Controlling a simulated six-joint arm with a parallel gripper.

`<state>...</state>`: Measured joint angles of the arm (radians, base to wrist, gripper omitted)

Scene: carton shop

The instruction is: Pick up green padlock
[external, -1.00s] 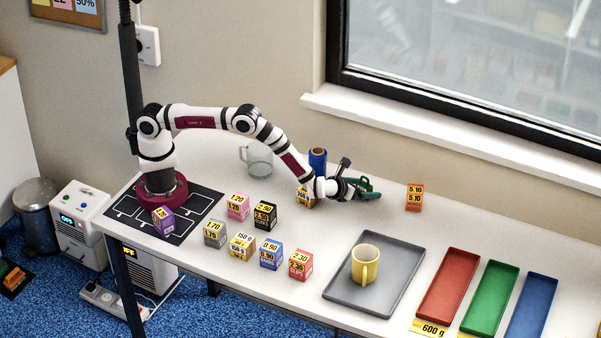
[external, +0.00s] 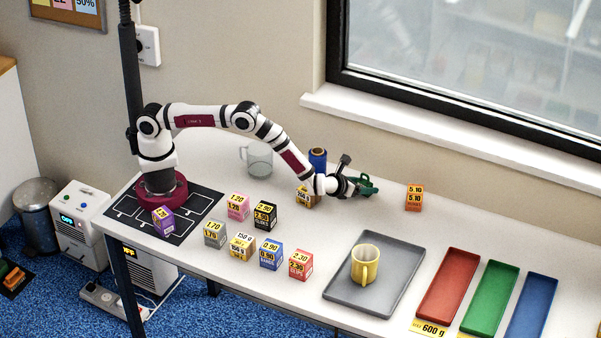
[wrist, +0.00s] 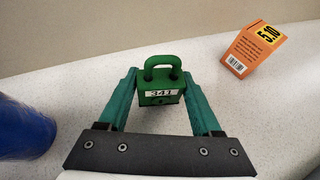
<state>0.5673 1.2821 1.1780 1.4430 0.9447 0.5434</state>
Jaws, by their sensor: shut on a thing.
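The green padlock (wrist: 160,98) stands upright between the fingers in the wrist view, its shackle on top and a white "341" label on its front. My gripper (wrist: 160,86) has teal fingers that close on the padlock from both sides. In the external view my gripper (external: 366,186) is low over the back of the white table, right of the blue roll. There the padlock is hard to tell from the green fingers. Whether it touches the table is not clear.
An orange carton (external: 414,197) stands to the right, and a blue roll (external: 318,161) close on the left. A grey tray (external: 336,291) with a yellow mug (external: 365,263) is in front. Several small cartons stand front left. The wall and window sill are behind.

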